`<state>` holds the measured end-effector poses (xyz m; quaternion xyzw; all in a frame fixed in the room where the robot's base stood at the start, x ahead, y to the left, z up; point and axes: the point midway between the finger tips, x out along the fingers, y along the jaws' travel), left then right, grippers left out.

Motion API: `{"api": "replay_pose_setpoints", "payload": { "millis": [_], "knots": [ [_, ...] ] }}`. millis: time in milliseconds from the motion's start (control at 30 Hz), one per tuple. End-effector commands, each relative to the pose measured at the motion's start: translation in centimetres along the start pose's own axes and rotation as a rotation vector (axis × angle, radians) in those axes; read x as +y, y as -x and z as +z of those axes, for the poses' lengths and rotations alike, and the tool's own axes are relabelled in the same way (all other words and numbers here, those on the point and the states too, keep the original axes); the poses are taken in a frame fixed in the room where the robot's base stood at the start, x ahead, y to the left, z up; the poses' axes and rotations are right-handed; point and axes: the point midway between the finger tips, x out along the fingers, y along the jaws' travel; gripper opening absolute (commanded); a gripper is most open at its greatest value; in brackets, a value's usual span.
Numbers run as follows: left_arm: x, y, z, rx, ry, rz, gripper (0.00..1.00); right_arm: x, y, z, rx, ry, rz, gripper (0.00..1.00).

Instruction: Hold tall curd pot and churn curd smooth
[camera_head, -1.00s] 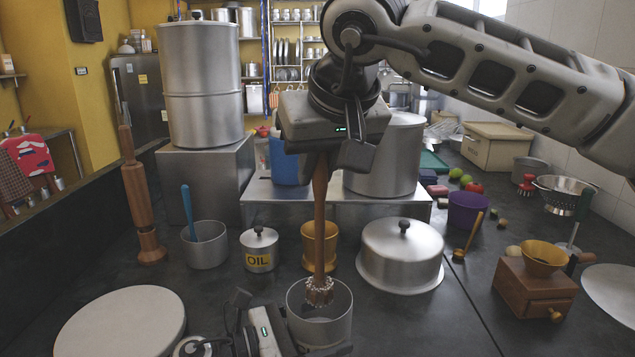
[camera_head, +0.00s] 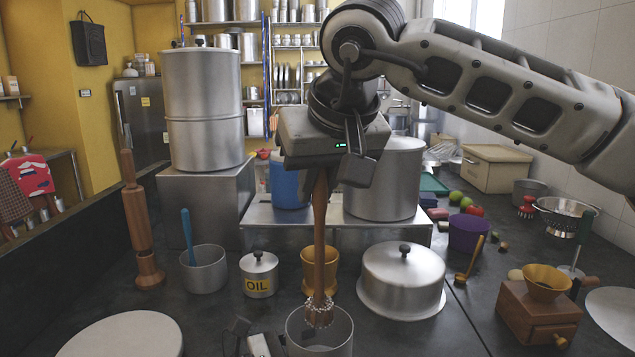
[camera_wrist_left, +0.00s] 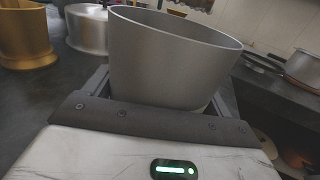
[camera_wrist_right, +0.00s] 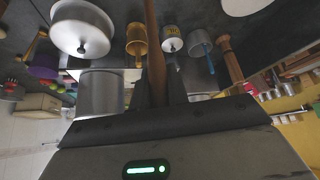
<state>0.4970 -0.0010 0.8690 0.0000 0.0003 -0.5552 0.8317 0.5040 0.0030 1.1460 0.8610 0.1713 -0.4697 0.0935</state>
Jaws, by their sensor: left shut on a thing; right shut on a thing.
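The tall curd pot (camera_head: 331,343) is a plain steel cylinder at the bottom middle of the head view. It fills the middle of the left wrist view (camera_wrist_left: 168,58). My left gripper (camera_head: 264,345) is shut on the pot, low on its wall. My right gripper (camera_head: 322,172) is shut on the upper shaft of a wooden churner (camera_head: 319,235), which hangs nearly upright. The churner's knobbed head (camera_head: 319,311) is at the pot's mouth, with its lower end overlapping the opening. The curd inside is not clearly visible.
Behind the pot stand a brass tumbler (camera_head: 321,270), an oil canister (camera_head: 259,274) and a lidded steel dish (camera_head: 402,280). A wooden grinder (camera_head: 538,310) stands at right. A pale round board (camera_head: 125,338) lies at front left.

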Motion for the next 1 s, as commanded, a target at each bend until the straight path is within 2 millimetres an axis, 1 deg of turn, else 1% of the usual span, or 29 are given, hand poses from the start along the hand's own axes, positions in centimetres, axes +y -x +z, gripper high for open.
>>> {"api": "replay_pose_setpoints", "payload": {
  "millis": [167, 600, 733, 1000],
  "knots": [
    [0.0, 0.0, -0.1, 0.002, 0.002, 0.0, 0.45, 0.0, 0.4, -0.3, 0.002, -0.001, 0.0, 0.0],
    [0.0, 0.0, -0.1, 0.002, 0.002, 0.0, 0.45, 0.0, 3.9, -2.5, 0.003, -0.001, 0.0, 0.0],
    [0.0, 0.0, -0.1, 0.002, 0.002, 0.0, 0.45, 0.0, 4.2, -2.7, 0.001, 0.0, 0.0, 0.0],
    [0.0, 0.0, -0.1, 0.002, 0.002, 0.0, 0.45, 0.0, 4.2, -2.7, 0.0, 0.0, 0.0, 0.0]
  ]
}}
